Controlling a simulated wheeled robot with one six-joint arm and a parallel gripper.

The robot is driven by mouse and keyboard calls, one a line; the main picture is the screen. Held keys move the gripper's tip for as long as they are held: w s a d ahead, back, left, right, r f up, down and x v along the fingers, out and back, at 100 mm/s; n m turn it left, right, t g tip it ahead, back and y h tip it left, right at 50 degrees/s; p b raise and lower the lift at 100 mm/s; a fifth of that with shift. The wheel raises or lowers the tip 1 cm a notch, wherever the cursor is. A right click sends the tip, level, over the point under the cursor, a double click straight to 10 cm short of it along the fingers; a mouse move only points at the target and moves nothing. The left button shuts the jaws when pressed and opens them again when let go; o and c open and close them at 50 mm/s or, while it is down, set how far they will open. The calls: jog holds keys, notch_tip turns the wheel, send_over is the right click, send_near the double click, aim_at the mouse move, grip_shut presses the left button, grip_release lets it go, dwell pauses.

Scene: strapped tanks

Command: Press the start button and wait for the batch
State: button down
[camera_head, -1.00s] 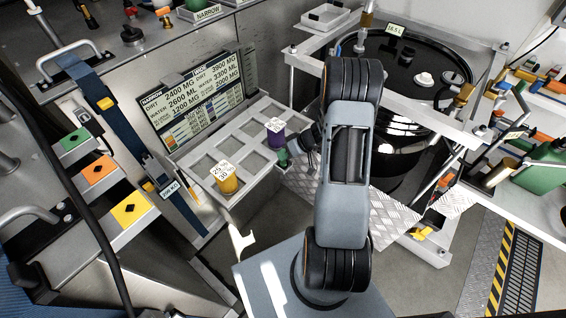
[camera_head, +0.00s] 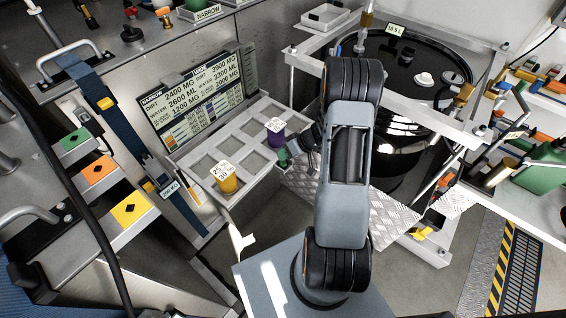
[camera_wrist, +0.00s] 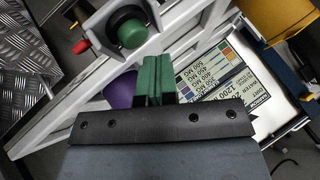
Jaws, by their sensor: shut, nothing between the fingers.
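The green round button (camera_wrist: 130,33) sits in a black ring on a grey housing at the top of the wrist view. My gripper (camera_wrist: 154,75) has its green fingers pressed together, empty. In that picture the fingers lie just below the button, with a visible gap between them. In the head view my gripper (camera_head: 285,158) is low beside the tray, close to the purple jar; my arm covers part of that area. I cannot make out the button in the head view.
A grey compartment tray (camera_head: 208,152) holds a purple jar (camera_head: 276,139) and a yellow jar (camera_head: 228,184). A printed board (camera_head: 195,100) stands behind it. A strapped black tank (camera_head: 400,75) is at the right. A red knob (camera_wrist: 81,46) is left of the button.

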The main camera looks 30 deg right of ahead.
aim_at(284, 162)
jog(key=shift+f+b, duration=0.95)
jog(key=shift+b, duration=0.85)
dwell(0.7)
jog(key=shift+r, duration=0.95)
jog(key=shift+r, duration=0.15)
jog(key=shift+r+p, duration=1.1)
jog(key=shift+r, duration=1.3)
